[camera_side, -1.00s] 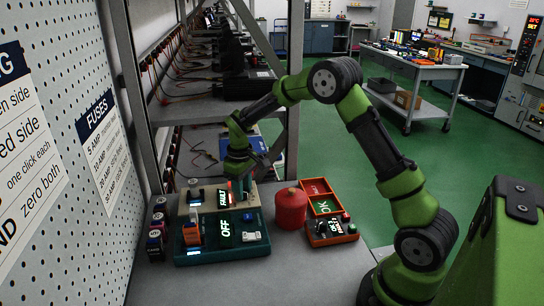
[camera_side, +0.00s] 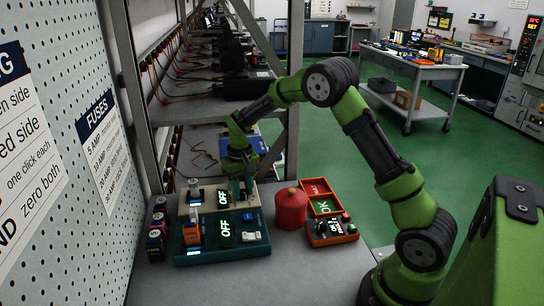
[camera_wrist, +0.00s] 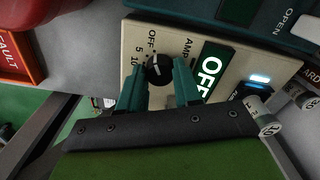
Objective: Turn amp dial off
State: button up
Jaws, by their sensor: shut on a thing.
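The amp dial (camera_wrist: 156,68) is a small black knob with a white mark on a beige box (camera_wrist: 178,25). OFF, 5 and 10 are printed around it; the mark's exact direction is hard to read. My gripper (camera_wrist: 163,80) is shut on the dial, with a teal finger on either side of it. The display (camera_wrist: 211,70) beside the dial reads OFF. In the side view the beige box (camera_side: 185,207) stands behind the teal box, its display (camera_side: 223,197) also reading OFF. My gripper (camera_side: 243,188) comes down at its right end, hiding the dial there.
A teal box (camera_side: 205,257) with its own OFF display stands in front. To the right are a red canister (camera_side: 291,210) and an orange box (camera_side: 331,233). Fuses (camera_side: 156,232) stand at the left by the pegboard. A rack post (camera_side: 292,140) rises behind my wrist.

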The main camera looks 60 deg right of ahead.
aim_at(242, 191)
jog(key=shift+r, duration=0.1)
jog(key=o, duration=1)
jog(key=shift+o, duration=0.2)
notch_tip(242, 191, up, 17)
jog(key=s+a+r+t+y, duration=0.1)
jog(key=s+a+t, duration=0.2)
jog(key=s, duration=0.9)
jog(key=s+a+r+t+y, duration=0.1)
jog(key=s+a+t, duration=0.3)
jog(key=s+a, duration=0.4)
jog(key=s, duration=0.4)
jog(key=shift+a+r+n, duration=0.3)
jog(key=shift+r, duration=0.05)
